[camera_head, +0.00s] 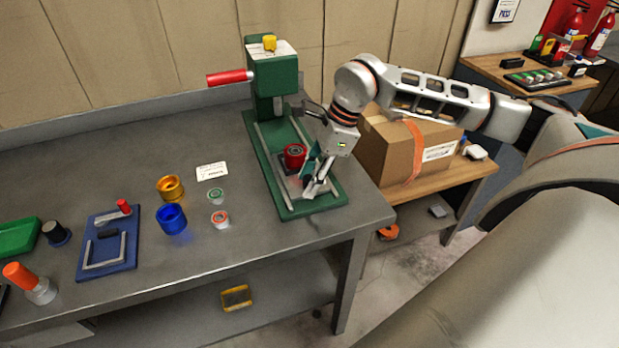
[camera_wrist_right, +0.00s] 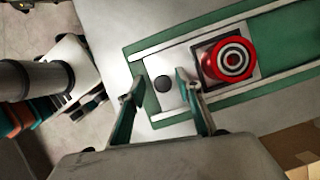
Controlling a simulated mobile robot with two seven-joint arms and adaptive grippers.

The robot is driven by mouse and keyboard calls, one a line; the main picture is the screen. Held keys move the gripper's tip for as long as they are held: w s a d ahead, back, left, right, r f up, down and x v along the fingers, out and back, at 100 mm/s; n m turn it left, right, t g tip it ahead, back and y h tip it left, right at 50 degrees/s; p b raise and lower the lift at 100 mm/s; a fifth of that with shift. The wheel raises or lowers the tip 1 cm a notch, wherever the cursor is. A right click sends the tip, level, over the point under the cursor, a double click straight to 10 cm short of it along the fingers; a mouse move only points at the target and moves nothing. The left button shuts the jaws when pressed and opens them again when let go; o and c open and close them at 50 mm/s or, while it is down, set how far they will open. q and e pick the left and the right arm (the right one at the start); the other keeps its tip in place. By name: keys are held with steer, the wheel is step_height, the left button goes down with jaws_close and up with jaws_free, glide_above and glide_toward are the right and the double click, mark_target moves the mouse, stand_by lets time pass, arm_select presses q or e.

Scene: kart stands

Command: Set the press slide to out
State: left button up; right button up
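The green press (camera_head: 273,90) stands at the back right of the workbench, with a red lever handle (camera_head: 229,77). Its slide (camera_wrist_right: 174,97) is a pale metal plate between two rails on the green base (camera_wrist_right: 270,85). A red cylinder (camera_wrist_right: 230,60) with a ringed top sits on the slide, also visible in the head view (camera_head: 294,155). My right gripper (camera_head: 312,187) is low over the front of the base. My left gripper is out of view.
A cardboard box (camera_head: 390,152) stands on a wooden table right of the bench. Gold (camera_head: 170,188) and blue (camera_head: 172,219) cups, small rings and a blue fixture (camera_head: 107,258) lie left of the press. The bench (camera_head: 270,243) is clear in front.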

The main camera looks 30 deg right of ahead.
steer(key=v, duration=1.2)
stand_by(0.3)
